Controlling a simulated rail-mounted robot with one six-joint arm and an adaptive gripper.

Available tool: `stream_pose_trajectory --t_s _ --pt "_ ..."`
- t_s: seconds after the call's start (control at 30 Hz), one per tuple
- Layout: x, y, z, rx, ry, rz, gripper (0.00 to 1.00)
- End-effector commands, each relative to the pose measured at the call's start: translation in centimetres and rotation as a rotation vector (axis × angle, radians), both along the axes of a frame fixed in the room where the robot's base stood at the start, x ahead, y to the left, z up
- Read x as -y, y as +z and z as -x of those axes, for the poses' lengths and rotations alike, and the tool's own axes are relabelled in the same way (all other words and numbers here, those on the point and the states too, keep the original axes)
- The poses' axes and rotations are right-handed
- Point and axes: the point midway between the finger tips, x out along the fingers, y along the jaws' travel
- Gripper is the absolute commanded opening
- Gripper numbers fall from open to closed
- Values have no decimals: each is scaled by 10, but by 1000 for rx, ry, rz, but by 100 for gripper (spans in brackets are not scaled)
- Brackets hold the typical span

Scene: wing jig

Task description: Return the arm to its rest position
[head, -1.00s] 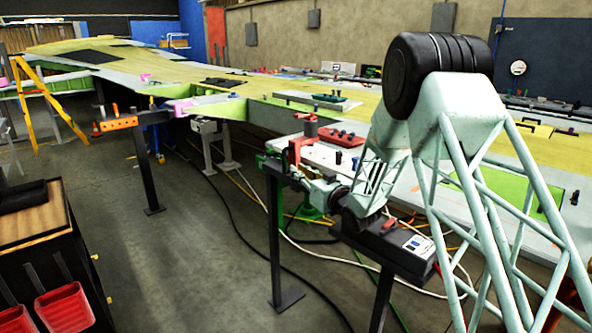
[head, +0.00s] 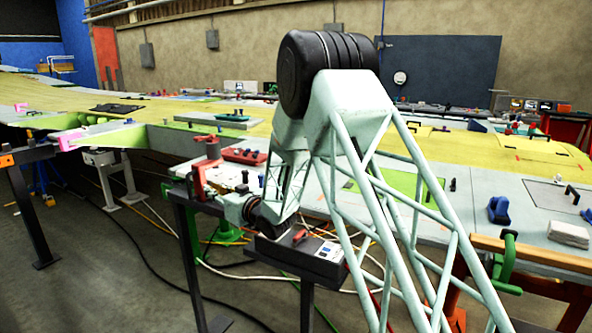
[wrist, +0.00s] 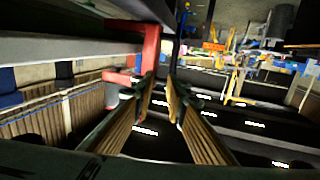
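My arm, with its pale green lattice links, reaches down to the near edge of the wing jig (head: 400,205) in the head view. Its wrist end is beside a red bracket (head: 198,180) there, and the fingers are hard to make out from this side. In the wrist view my gripper (wrist: 163,84) shows two wood-coloured finger pads with a gap between them, open and holding nothing. The red bracket (wrist: 150,45), with a grey cylinder at it, is just beyond and left of the fingertips. I cannot tell whether they touch.
A dark box (head: 300,255) on a post stands just below my wrist. Cables lie on the floor around the jig posts. A green clamp (head: 508,262) and blue tool (head: 499,210) are at the right. The floor at the lower left is open.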

Motion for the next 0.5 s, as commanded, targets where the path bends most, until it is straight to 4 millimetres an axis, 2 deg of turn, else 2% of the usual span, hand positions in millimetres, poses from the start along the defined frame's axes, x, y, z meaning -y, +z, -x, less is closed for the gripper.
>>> stream_pose_trajectory --t_s 0.1,0.5 --pt "19 16 -2 -12 -35 27 13" --pt "90 60 0 -73 -156 122 13"
